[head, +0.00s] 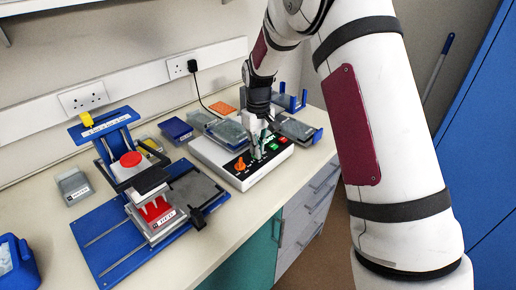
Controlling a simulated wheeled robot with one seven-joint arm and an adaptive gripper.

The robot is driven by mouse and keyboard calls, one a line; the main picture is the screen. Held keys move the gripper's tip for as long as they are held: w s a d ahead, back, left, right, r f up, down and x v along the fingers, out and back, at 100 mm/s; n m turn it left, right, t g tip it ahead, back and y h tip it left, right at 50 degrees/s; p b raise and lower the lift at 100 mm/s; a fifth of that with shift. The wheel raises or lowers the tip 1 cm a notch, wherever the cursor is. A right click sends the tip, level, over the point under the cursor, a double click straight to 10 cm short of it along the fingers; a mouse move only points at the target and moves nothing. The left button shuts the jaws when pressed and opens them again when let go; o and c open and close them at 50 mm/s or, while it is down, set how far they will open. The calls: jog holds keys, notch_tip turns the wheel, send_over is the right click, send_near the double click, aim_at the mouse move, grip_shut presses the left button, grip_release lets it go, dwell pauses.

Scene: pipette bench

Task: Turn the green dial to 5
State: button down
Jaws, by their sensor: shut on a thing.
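The white bench device (205,150) has a black control panel on its front right. My gripper (257,150) points down over the middle of this panel, with its fingers closed around the green dial. The dial is almost wholly hidden by the fingers, so its pointer and the numbers around it cannot be read. An orange dial (240,164) stands to the left on the same panel. A small green button (273,146) and a red button (283,140) are to the right.
A grey box (73,186) sits at left. The counter's front edge is close by.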

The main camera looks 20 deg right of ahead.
jog(key=m, duration=0.4)
jog(key=m+b, duration=0.1)
jog(key=m, duration=0.1)
jog(key=shift+a+m, duration=0.25)
jog(key=shift+m, duration=0.05)
jog(key=m, duration=0.6)
jog(key=shift+w+a, duration=0.1)
jog(key=shift+a, duration=0.15)
jog(key=shift+m, duration=0.3)
jog(key=c, duration=1.7)
grip_release()
jog(key=shift+r, duration=0.1)
jog(key=shift+r, duration=5.95)
